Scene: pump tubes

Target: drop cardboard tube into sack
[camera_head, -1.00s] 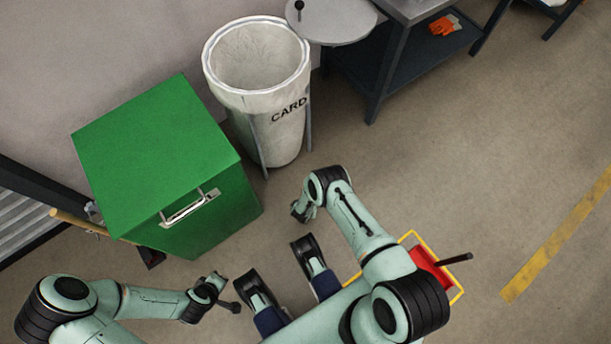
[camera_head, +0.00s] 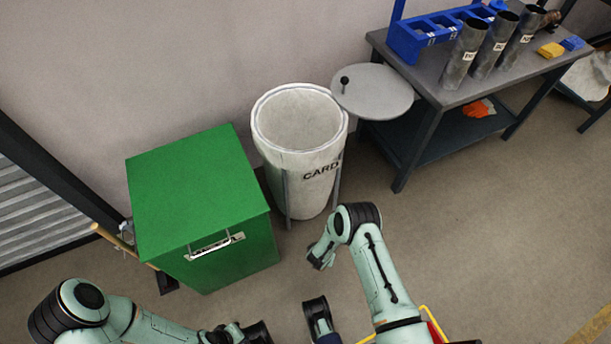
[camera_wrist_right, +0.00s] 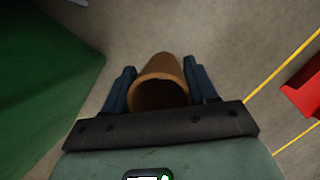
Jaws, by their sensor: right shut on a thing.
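The sack (camera_head: 308,188) is a pale, open-topped round bag marked "CARD", upright in a frame by the wall in the head view. Its mouth faces up and looks empty as far as I can see. In the right wrist view, my right gripper (camera_wrist_right: 162,84) is shut on a brown cardboard tube (camera_wrist_right: 158,68), its blue fingers on either side and the open end facing the camera. In the head view my right wrist (camera_head: 320,255) is in front of the sack and below its rim; the tube is hidden there. My left gripper (camera_head: 238,332) is at the bottom edge, its fingers unclear.
A green box (camera_head: 195,190) stands left of the sack. A round grey lid (camera_head: 372,92) sits right of its mouth, beside a workbench (camera_head: 440,85) with dark tubes and a blue rack. Floor at right is clear.

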